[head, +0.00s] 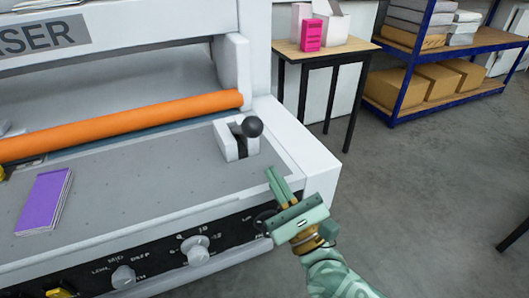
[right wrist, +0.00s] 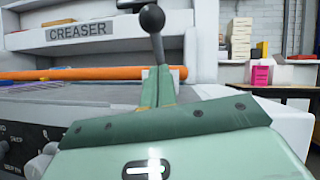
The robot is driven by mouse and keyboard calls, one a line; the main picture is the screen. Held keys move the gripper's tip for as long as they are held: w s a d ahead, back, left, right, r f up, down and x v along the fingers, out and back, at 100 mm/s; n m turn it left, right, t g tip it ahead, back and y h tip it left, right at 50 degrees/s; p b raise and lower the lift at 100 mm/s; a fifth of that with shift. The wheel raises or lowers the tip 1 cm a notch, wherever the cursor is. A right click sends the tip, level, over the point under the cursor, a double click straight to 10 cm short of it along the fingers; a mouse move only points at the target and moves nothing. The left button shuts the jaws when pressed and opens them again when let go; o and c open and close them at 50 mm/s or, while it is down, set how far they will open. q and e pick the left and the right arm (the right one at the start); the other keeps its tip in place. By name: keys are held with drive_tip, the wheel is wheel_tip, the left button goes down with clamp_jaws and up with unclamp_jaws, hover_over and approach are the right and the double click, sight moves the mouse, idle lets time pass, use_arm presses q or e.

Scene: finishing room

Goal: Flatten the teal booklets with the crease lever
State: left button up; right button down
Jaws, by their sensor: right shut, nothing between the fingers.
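The crease lever has a black ball knob (head: 252,127) and rises from a pale slotted housing (head: 232,143) at the right end of the creaser bed (head: 130,190). In the right wrist view the lever (right wrist: 158,48) stands close to upright, just beyond my fingers. My right gripper (head: 275,172) is shut and empty, over the front right corner of the bed. It is apart from the lever, nearer the front edge. A purple booklet (head: 45,202) lies flat at the left of the bed. I see no teal booklet. My left gripper is not in view.
An orange roller (head: 120,125) spans the bed behind the lever. Knobs (head: 195,250) line the front panel. A side table (head: 325,50) with a pink box (head: 310,35) and a blue shelf rack (head: 405,112) stand at the back right.

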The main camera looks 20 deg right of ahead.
sight(242, 127)
drive_tip(key=w+r, duration=0.2)
drive_tip(key=r, duration=0.1)
drive_tip(key=a+r+p, duration=0.1)
drive_tip(key=r, duration=0.1)
drive_tip(key=shift+w+a, duration=0.1)
drive_tip(key=shift+w, duration=0.3)
